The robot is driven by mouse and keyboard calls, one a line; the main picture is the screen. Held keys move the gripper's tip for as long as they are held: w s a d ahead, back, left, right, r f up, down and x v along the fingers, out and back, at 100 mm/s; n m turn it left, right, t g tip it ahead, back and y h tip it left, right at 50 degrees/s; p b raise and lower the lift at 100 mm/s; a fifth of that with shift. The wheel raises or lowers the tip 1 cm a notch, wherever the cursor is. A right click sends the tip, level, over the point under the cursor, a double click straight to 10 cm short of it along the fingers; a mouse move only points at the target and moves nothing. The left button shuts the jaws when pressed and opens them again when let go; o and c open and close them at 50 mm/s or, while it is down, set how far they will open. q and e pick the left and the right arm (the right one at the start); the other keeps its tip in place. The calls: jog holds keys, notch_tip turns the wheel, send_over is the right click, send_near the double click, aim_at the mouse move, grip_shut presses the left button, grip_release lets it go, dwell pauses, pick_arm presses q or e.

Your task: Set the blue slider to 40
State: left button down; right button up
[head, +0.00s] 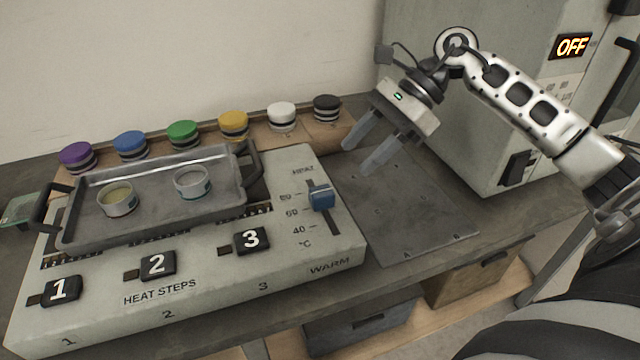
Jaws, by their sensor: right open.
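The blue slider (321,196) sits in a slot at the right end of the pale control panel (205,272). Its knob stands between the 80 and 60 marks of the HEAT scale, above the 40 mark (299,229). The lower part of the slot is bare. My right gripper (358,158) is open and empty, pointing down and left over the grey plate, up and to the right of the slider and apart from it. My left gripper does not show.
A metal tray (150,235) with two cups lies on the panel. Black keys 1, 2 and 3 (251,239) line its front. Several coloured knobs (182,134) stand behind. A grey plate (410,215) and a cabinet (460,140) reading OFF are on the right.

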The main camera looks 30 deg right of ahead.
aim_at(322, 191)
jog(key=p+x, duration=0.1)
jog(key=x, duration=0.9)
jog(key=shift+a+f, duration=0.1)
jog(key=shift+f, duration=0.05)
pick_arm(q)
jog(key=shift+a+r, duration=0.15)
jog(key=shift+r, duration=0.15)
